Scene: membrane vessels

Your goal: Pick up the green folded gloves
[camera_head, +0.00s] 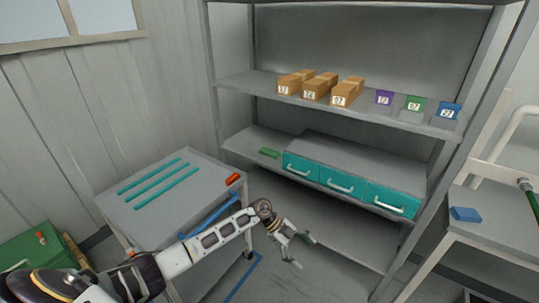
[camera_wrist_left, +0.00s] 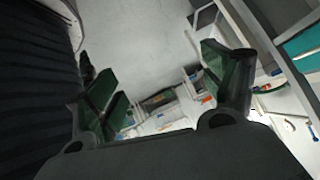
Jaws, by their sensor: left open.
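A small flat green item (camera_head: 269,153), which looks like the folded gloves, lies on the lower shelf, left of the teal drawers. It is too small in the picture to make out folds. My left gripper (camera_head: 304,251) is open and empty, in front of the shelving and below the lower shelf's front edge, well apart from the green item. In the left wrist view its two green-padded fingers (camera_wrist_left: 165,95) are spread with nothing between them. I cannot make out the gloves in that view. My right gripper is not in view.
Teal drawers (camera_head: 342,182) fill the lower shelf's right part. Brown boxes (camera_head: 318,87) and small coloured packs (camera_head: 415,103) stand on the upper shelf (camera_head: 240,84). A grey cart (camera_head: 205,178) with teal strips and a red item (camera_head: 232,179) stands left. A blue block (camera_head: 466,214) lies on the right table.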

